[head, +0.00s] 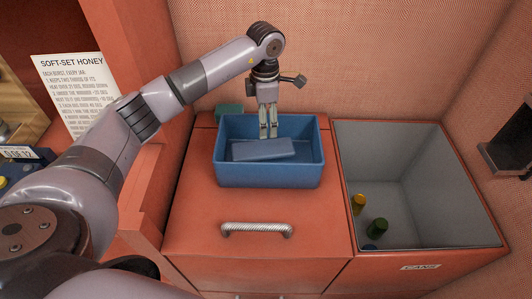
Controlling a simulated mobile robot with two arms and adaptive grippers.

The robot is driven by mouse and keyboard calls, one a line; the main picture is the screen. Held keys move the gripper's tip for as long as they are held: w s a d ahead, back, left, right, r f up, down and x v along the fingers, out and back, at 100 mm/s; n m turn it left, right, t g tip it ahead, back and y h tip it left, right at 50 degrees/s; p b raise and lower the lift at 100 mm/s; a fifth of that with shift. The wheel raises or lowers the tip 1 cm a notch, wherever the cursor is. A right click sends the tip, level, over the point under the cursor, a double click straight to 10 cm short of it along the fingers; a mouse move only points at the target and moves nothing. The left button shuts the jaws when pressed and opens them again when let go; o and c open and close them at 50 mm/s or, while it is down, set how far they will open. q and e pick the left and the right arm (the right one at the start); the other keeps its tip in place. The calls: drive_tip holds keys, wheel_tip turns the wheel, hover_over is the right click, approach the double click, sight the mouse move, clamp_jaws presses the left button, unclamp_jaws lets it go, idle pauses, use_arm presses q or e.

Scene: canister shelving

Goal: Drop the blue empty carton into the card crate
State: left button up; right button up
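A flat blue carton (262,150) lies inside an open blue crate (270,176); no label can be read on the crate. My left gripper (268,136) points straight down over the back part of the crate, its fingertips close to the carton's back edge. The two fingers are near each other with a narrow gap. I cannot tell whether they touch or pinch the carton. My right gripper is not in view.
The blue crate stands on an orange cabinet top (190,215) with a metal handle (256,229). To the right, a grey-lined bin (400,160) marked CANS holds a few cans (377,229). A green item (229,110) is behind the crate. A honey notice (80,90) is at left.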

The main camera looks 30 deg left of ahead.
use_arm(q)
drive_tip(key=shift+o, duration=1.3)
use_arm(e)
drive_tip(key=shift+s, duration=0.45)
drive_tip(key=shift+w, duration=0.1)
use_arm(q)
wheel_tip(320, 180, up, 12)
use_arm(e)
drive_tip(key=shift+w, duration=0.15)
